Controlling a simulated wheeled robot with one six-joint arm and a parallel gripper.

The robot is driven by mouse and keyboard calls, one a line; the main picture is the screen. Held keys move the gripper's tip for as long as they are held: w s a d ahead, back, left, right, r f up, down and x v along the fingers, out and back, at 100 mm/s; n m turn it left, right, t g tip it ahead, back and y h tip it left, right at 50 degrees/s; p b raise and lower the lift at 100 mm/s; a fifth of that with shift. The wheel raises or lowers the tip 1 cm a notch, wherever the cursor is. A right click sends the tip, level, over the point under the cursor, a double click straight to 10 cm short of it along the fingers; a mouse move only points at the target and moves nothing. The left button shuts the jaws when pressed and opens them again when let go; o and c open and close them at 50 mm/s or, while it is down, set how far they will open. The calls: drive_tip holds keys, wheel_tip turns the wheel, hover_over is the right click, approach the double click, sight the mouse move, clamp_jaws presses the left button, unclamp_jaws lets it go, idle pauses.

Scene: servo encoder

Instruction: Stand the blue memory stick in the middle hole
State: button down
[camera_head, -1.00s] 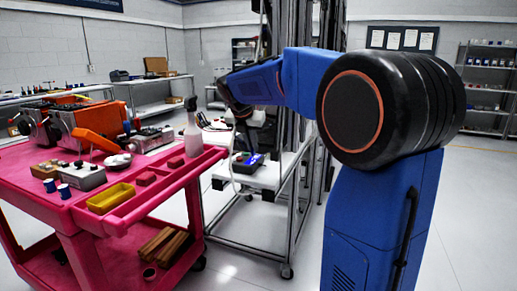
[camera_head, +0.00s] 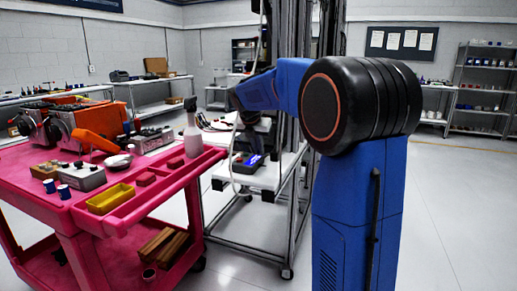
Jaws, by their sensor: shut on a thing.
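My blue arm reaches toward the back, and its dark end with my gripper (camera_head: 250,117) is small and mostly hidden behind the arm. It is over the white stand. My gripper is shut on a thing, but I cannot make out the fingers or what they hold. On the white stand (camera_head: 266,179) below lies a dark device with a bright blue part (camera_head: 254,161). I cannot tell whether this blue part is the memory stick. No row of holes can be made out, so the middle hole is not identifiable here.
A pink cart (camera_head: 130,207) stands at left, with a yellow tray (camera_head: 110,199), a grey box (camera_head: 84,177), an orange machine (camera_head: 84,125) and a spray bottle (camera_head: 192,135). A metal frame rises behind my arm. The floor at right is clear.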

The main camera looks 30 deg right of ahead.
drive_tip(key=shift+f, duration=0.15)
drive_tip(key=c, duration=1.9)
unclamp_jaws()
drive_tip(key=v, duration=1.2)
